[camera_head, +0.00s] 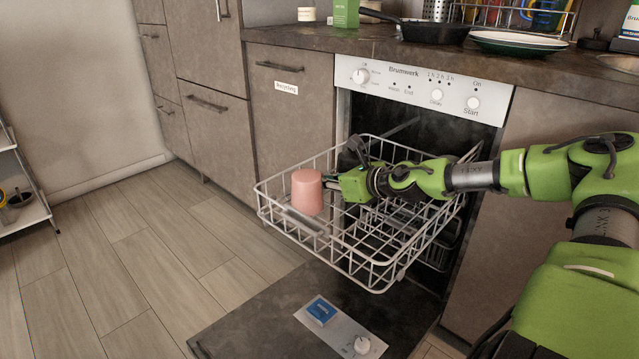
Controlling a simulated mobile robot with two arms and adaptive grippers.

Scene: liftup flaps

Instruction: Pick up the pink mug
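The pink mug (307,191) stands upside down at the left front of the pulled-out upper dishwasher rack (372,279). My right gripper (332,183) reaches in from the right and is right beside the mug's right side. Its fingertips are small and dark at the mug's edge, and I cannot tell whether they touch it or how far apart they are. The mug's handle is not clearly visible. My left gripper is not in view.
The dishwasher door (270,318) hangs open below the rack, with a blue packet (321,310) on it. The counter (400,42) above holds a black pan (436,32), plates (518,43) and a dish rack. The floor (120,255) on the left is clear.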

